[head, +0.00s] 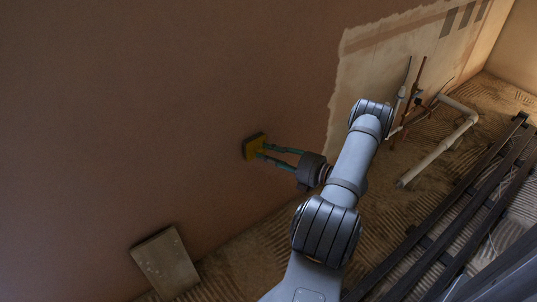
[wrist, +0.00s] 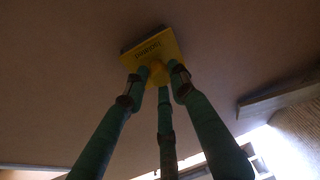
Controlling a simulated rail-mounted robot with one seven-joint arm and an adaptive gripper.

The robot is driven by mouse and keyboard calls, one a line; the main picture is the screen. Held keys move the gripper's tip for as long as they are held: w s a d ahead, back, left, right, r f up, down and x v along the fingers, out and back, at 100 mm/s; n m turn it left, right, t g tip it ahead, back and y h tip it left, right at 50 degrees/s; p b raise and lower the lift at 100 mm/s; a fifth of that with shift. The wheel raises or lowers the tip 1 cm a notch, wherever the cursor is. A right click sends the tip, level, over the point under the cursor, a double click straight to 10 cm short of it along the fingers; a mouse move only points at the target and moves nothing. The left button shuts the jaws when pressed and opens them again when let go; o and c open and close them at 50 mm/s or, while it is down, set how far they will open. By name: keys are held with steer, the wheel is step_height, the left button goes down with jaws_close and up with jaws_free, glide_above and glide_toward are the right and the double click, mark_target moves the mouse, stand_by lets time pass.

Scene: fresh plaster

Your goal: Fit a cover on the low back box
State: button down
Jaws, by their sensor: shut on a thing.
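A square yellow cover (head: 252,144) with dark edges is at the brown plaster wall in the head view. The wrist view shows its yellow face (wrist: 150,50) with lettering and a round yellow knob in the middle. My gripper (head: 266,153) has green fingers, and in the wrist view its fingertips (wrist: 157,74) are shut on the knob. The cover is very close to the wall; I cannot tell whether it touches it. No back box shows clearly; any box behind the cover is hidden.
A flat board (head: 166,263) leans at the wall's foot, lower left. Dark long rails (head: 450,215) run over the ridged floor. The wall around the cover is bare.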

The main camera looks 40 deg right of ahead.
steer(key=shift+w, duration=0.25)
steer(key=shift+s+d, duration=0.15)
steer(key=shift+s, duration=0.15)
stand_by(0.6)
steer(key=shift+w, duration=0.3)
stand_by(0.5)
steer(key=c, duration=1.4)
jaws_free()
steer(key=shift+o, duration=0.2)
steer(key=s+p, duration=0.2)
steer(key=s, duration=0.5)
